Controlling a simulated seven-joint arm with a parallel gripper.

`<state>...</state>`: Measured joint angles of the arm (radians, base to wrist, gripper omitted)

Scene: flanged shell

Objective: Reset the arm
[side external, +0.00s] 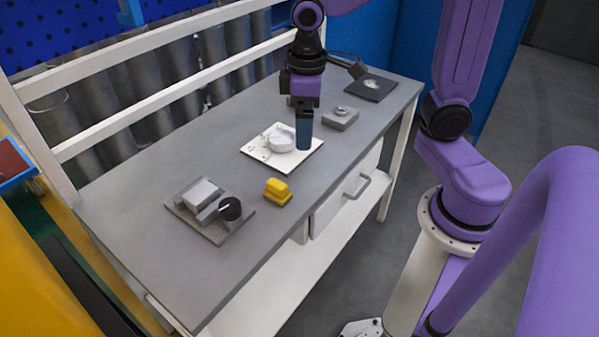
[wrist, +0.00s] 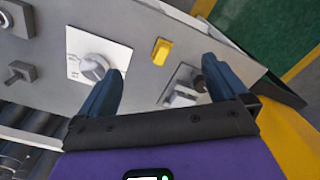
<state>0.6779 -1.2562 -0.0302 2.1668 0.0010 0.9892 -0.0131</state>
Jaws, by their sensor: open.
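My gripper (side external: 304,128) hangs over the workbench in the side view, beside the right part of a white square plate (side external: 256,149). In the wrist view its two dark blue fingers (wrist: 161,88) are spread apart with nothing between them. A round whitish flanged part (side external: 282,143) sits on the white plate. It also shows in the wrist view (wrist: 94,67), just left of the left finger. I cannot tell the exact height of the fingers above the bench.
A yellow block (side external: 277,190) lies near the bench's front edge. A grey fixture with a black knob (side external: 231,208) stands at the left. A small grey block (side external: 341,117) and a dark plate (side external: 370,86) lie at the right. A white rail (side external: 150,103) runs behind. The bench's left end (side external: 130,200) is clear.

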